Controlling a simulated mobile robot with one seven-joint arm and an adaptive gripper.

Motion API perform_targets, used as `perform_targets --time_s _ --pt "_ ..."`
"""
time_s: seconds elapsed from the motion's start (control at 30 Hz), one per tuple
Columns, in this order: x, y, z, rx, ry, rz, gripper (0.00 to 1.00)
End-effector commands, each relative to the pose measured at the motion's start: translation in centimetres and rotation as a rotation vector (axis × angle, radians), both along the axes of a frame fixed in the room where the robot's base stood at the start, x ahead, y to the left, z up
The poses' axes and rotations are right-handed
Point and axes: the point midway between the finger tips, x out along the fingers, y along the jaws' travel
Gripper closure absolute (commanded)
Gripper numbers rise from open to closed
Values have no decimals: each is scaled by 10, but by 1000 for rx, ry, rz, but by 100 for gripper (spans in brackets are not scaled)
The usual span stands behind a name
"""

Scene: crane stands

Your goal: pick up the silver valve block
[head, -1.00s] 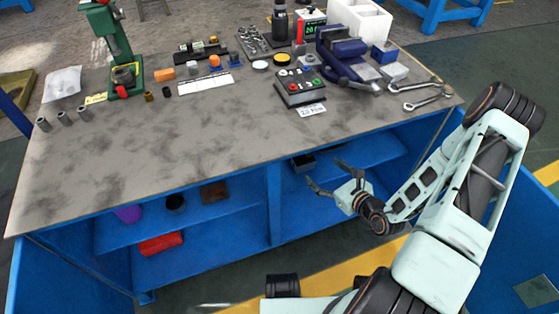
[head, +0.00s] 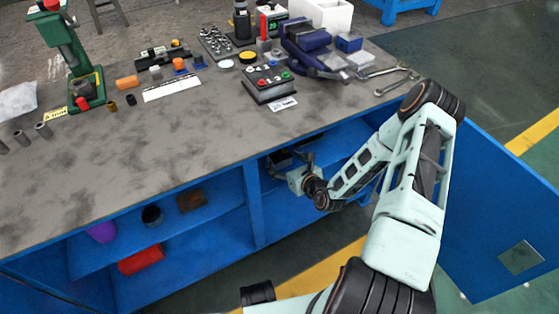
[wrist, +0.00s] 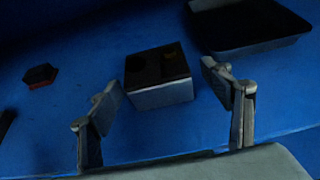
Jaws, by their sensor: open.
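A block (wrist: 163,95) with a grey, silvery front side and a dark top with round openings sits on the blue shelf (wrist: 62,120) in the wrist view. I take it for the silver valve block. My gripper (wrist: 160,88) is open, with one finger to the left and one to the right of the block, nearer the camera. Contact cannot be seen. In the head view my gripper (head: 290,164) is at the cabinet's open front, below the tabletop. I cannot make out the block there.
A dark tray (wrist: 262,42) stands behind and right of the block. A small red-and-dark piece (wrist: 40,75) lies to the left. The tabletop (head: 150,150) overhangs the shelf, and a blue upright (head: 254,205) stands left of my gripper.

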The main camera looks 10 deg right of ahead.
Motion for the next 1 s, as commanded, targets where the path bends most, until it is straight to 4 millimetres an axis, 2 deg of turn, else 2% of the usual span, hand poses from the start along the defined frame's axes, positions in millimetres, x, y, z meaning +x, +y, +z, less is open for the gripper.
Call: perform_targets --time_s 0.03,0.17,0.4,1.0 --pt "7 5 -8 1 -3 1 28" --pt "21 8 -12 1 -2 0 28" --pt "23 9 -11 -1 0 0 29" --pt "24 9 -9 -1 -4 1 93"
